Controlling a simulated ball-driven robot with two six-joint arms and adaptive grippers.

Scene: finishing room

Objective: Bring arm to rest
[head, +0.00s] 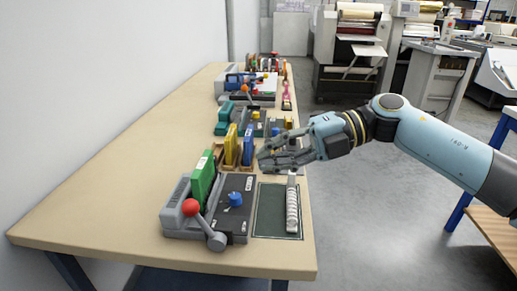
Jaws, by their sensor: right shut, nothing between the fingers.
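My right arm (440,150) is light blue and comes in from the right edge of the head view. Its dark grey gripper (262,160) reaches left over the right part of the workbench. The gripper is shut with nothing held. It hangs above and behind the dark green mat and partly covers what stands behind it. My left gripper is not in view.
The long beige workbench (120,180) runs away from me. A grey device (236,222) with a red ball lever (191,207) stands at its front, beside a dark green mat (270,215). A green binder-like block (203,182) stands behind. The bench's left side is clear.

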